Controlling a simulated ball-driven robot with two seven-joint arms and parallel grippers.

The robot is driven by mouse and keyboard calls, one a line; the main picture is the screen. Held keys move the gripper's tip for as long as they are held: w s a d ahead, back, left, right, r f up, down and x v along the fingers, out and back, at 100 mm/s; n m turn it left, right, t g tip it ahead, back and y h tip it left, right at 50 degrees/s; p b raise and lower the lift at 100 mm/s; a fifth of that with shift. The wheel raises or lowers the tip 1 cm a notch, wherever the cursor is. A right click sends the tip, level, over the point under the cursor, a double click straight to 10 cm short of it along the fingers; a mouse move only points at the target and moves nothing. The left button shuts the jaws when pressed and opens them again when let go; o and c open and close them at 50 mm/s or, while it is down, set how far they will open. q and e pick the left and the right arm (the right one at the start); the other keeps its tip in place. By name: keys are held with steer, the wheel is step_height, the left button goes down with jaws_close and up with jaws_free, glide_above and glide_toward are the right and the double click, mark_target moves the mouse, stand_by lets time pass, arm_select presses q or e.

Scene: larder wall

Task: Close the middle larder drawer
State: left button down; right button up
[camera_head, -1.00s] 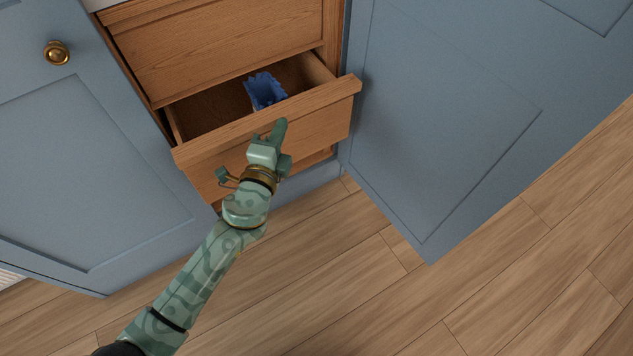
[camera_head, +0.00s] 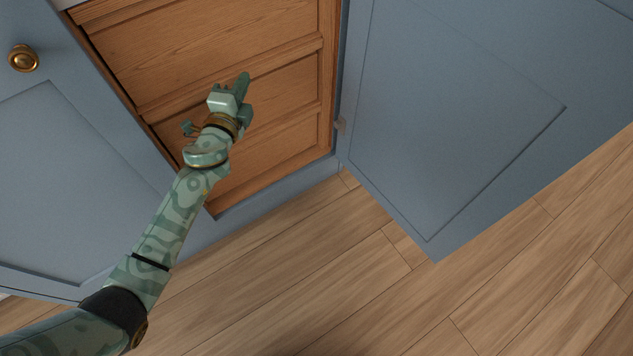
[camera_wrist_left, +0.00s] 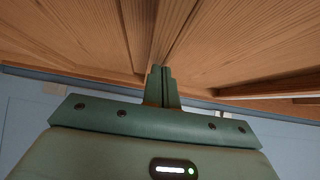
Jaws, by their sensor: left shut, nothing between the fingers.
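The middle larder drawer (camera_head: 285,92) is a wooden front sitting flush in the cabinet, with no opening visible above it. My left gripper (camera_head: 242,84) is shut and empty, with its fingertips at the drawer front near its upper part. Contact cannot be told for certain. In the left wrist view the closed fingers (camera_wrist_left: 161,72) point at wooden fronts (camera_wrist_left: 215,45). My arm hides part of the middle drawer's left side. My right gripper is not in view.
Another wooden drawer front (camera_head: 205,45) is above and one (camera_head: 275,155) below. A blue door with a brass knob (camera_head: 24,58) stands at left, and an open blue door (camera_head: 450,110) at right. The plank floor (camera_head: 300,280) is clear.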

arm_select(q)
steer(key=shift+w+a+r, duration=0.2)
steer(key=shift+a+r, duration=0.05)
